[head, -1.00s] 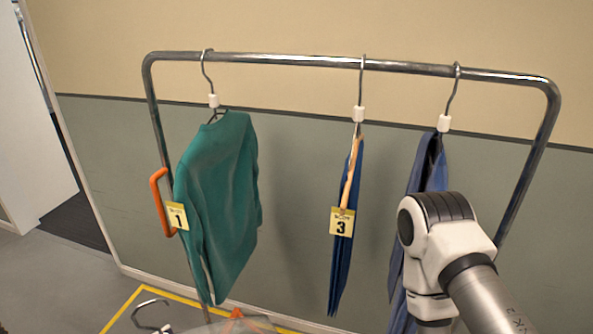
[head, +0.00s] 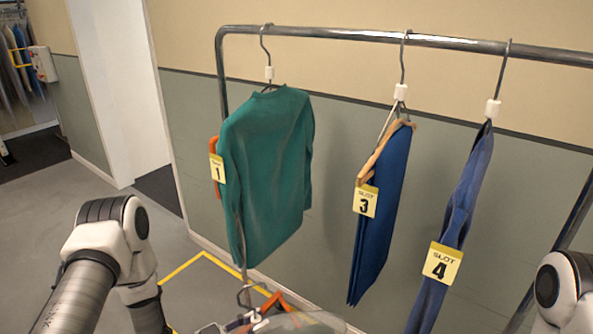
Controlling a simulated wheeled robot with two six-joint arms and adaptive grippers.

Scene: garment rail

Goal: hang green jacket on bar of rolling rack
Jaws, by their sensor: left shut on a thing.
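A green garment (head: 268,180) hangs from the bar of the rolling rack (head: 360,36) by a hook with a white neck. It carries a slot 1 tag (head: 217,168); I cannot tell whether it is the task's jacket. My left gripper (head: 212,329) is low in the head view, mostly cut off by the bottom edge. It is shut, apparently on a hanger (head: 243,296) whose hook and white neck show just right of it.
A blue garment (head: 384,215) on a wooden hanger has a slot 3 tag (head: 366,200). Another blue garment (head: 463,205) has a slot 4 tag (head: 442,263). The bar is free between slots 1 and 3. An orange hanger (head: 276,301) and clear plastic (head: 312,322) lie at bottom centre.

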